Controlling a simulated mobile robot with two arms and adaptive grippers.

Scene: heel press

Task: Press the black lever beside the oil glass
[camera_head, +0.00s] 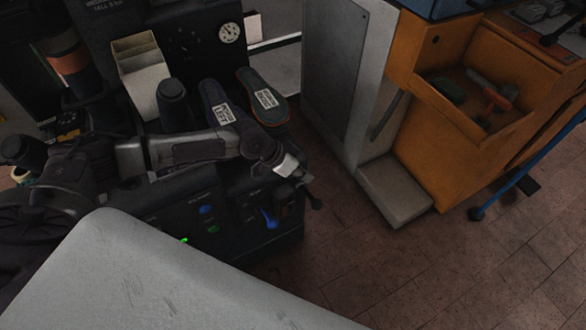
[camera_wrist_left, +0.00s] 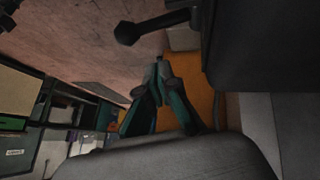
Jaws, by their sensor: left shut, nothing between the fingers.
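The black press machine (camera_head: 225,240) stands below my left arm in the head view. A black lever (camera_head: 313,199) with a small knob sticks out at its right front edge. In the left wrist view a black lever with a knobbed end (camera_wrist_left: 140,29) reaches out from a dark body at the upper right. My left gripper (camera_head: 289,168) is shut and empty, just above and to the left of the lever in the head view. Its fingertips (camera_wrist_left: 159,68) show below the lever in the wrist view, apart from it in the picture. I cannot clearly make out the oil glass.
A blue lever (camera_head: 269,218) is on the machine's front, left of the black one. Two labelled soles (camera_head: 262,95) lie behind my arm, near a gauge (camera_head: 229,33). A grey cabinet (camera_head: 345,80) and orange bench (camera_head: 400,130) stand right. The tiled floor (camera_head: 350,250) between is clear.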

